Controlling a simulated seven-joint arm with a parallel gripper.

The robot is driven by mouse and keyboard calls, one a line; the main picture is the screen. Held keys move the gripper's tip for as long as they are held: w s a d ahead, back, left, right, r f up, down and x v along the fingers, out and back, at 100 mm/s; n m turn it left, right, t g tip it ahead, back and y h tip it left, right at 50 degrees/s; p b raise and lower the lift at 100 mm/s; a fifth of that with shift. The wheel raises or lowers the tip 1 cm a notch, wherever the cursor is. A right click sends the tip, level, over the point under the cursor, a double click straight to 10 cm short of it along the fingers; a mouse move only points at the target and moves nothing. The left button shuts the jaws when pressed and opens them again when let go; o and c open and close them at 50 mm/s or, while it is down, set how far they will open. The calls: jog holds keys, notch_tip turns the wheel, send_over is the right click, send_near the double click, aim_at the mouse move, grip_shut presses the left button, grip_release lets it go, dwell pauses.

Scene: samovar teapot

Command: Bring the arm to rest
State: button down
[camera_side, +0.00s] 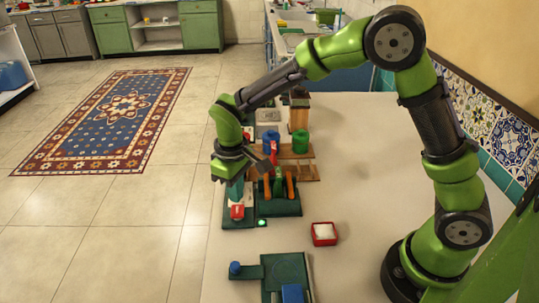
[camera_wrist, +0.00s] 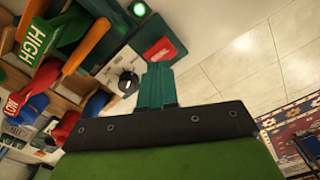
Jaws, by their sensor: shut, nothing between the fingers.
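My gripper (camera_side: 236,190) hangs at the left edge of the counter in the side view, its teal fingers together and pointing down. The fingers are above a dark green base with a red piece (camera_side: 237,212) on it; whether they touch anything is unclear. In the wrist view my gripper's teal fingers (camera_wrist: 156,86) are closed with nothing between them. Beyond their tips is the red piece (camera_wrist: 160,50) and a lit green lamp (camera_wrist: 138,8). A dark round knob (camera_wrist: 127,83) lies to their left. The samovar itself is not clearly identifiable.
A green stand with orange bars (camera_side: 279,205) is right of the gripper. A wooden board carries blue (camera_side: 271,138) and green (camera_side: 301,141) cylinders behind.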

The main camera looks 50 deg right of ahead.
jog(key=shift+s+f, duration=0.2)
jog(key=s+d+r+m+t+y, duration=0.1)
jog(key=s+d+r+m+t, duration=0.2)
jog(key=s+d+r, duration=0.2)
jog(key=s+d+r+m+t+y, duration=0.1)
jog(key=s+d+r+m+t, duration=0.3)
jog(key=s+r, duration=0.8)
jog(key=shift+s+d+r, duration=0.2)
jog(key=shift+s+d, duration=0.05)
jog(key=shift+d, duration=0.35)
